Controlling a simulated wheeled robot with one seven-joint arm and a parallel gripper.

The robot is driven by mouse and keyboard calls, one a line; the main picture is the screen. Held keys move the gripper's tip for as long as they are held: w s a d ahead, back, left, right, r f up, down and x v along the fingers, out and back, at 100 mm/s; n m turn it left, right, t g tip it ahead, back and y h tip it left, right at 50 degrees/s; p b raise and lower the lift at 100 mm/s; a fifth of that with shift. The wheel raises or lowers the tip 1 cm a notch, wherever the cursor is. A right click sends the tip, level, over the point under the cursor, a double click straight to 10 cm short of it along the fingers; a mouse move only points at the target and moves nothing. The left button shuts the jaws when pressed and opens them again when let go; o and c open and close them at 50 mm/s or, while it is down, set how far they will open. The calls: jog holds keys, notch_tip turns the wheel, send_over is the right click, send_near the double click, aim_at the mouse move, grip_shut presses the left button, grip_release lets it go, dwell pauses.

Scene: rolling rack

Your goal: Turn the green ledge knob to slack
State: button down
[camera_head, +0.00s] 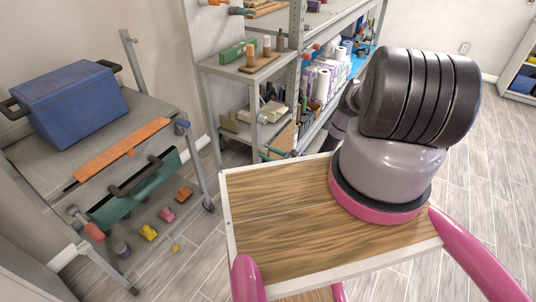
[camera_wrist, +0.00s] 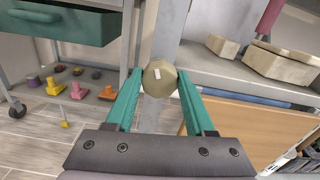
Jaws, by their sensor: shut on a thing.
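The knob (camera_wrist: 160,80) is a faceted, dull olive-green piece in the wrist view, in front of a grey rack post. A short white mark shows on its face, close to upright with a slight tilt. My gripper (camera_wrist: 160,84) has its two teal fingers on either side of the knob and is shut on it. In the head view only a small teal part of my gripper (camera_head: 272,154) shows, low beside the rack. The knob cannot be made out there. My large dark arm links cover part of the rack.
The grey rack shelf (camera_wrist: 235,80) with beige blocks (camera_wrist: 285,62) lies just right of my gripper. A cart (camera_head: 60,165) with a blue cooler (camera_head: 70,105) and a green drawer (camera_head: 135,190) stands left. Several small coloured pieces lie under it. Floor shows between cart and rack.

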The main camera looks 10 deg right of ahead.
jog(key=n, duration=0.6)
jog(key=shift+a, duration=0.15)
jog(key=shift+n, duration=0.3)
jog(key=shift+c, duration=1.3)
grip_release()
jog(key=v, duration=1)
jog(key=shift+s+d, duration=0.25)
